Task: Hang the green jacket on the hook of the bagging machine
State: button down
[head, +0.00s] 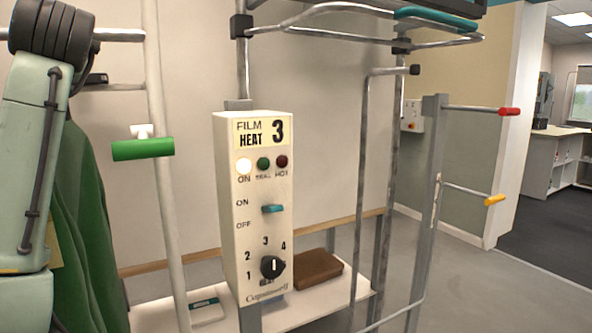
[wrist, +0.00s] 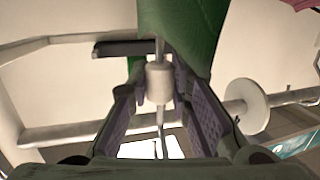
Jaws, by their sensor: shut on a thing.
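The green jacket (head: 85,225) hangs at the left edge of the head view, partly hidden behind my arm. In the wrist view it shows as green cloth (wrist: 185,35) just beyond the fingers. My gripper (wrist: 158,88) is shut on the white collar of the jacket's hanger (wrist: 159,80), with a thin metal stem running through it. The gripper itself is hidden in the head view. The bagging machine has a cream control box (head: 265,205) marked FILM HEAT 3 and a metal tube frame above. A bent tube with a black tip (head: 414,70) stands out right of the box; I cannot tell whether it is the hook.
A white post with a green cylinder (head: 143,149) stands between jacket and box. A grey post at right carries a red-tipped peg (head: 508,111) and a yellow-tipped peg (head: 494,200). A rail with a white disc (wrist: 247,105) lies close to the gripper. Floor at right is clear.

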jog(key=shift+s+a+b+v, duration=0.15)
jog(key=shift+b+v, duration=0.2)
jog(key=shift+v, duration=0.45)
jog(key=shift+s+a+b+v, duration=0.15)
jog(key=shift+b+v, duration=0.15)
jog(key=shift+v, duration=0.45)
jog(key=shift+f, duration=0.1)
